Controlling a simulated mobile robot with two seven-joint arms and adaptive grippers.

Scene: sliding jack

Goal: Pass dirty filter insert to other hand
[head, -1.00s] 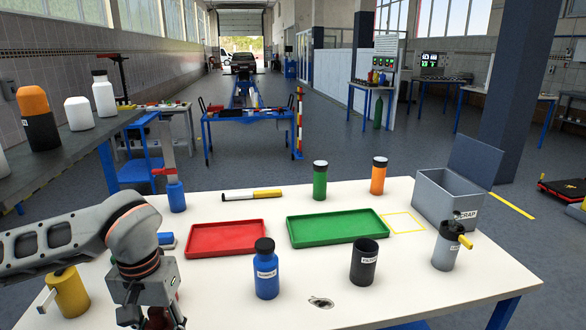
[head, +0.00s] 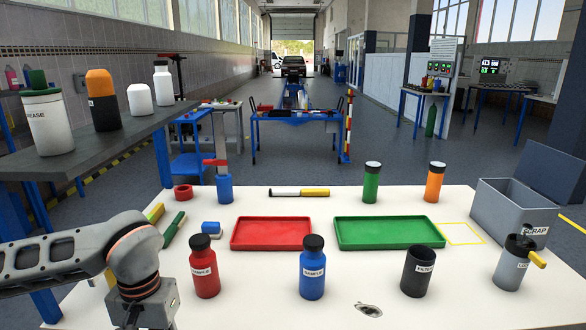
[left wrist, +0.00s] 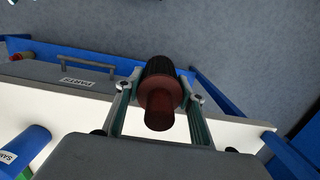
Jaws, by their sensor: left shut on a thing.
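A dark reddish-brown cylinder with a wide collar and a black ribbed end, which looks like the dirty filter insert (left wrist: 159,108), is between the two fingers of my left gripper (left wrist: 161,88) in the left wrist view. The gripper is shut on it. In the head view my left gripper (head: 146,318) is low at the left, cut off by the bottom edge, and the insert cannot be made out there. My right gripper is in neither view. A black open canister with a filter label (head: 416,272) stands upright on the white table.
A red sample bottle (head: 204,268) and a blue sample bottle (head: 312,268) stand near my left arm.

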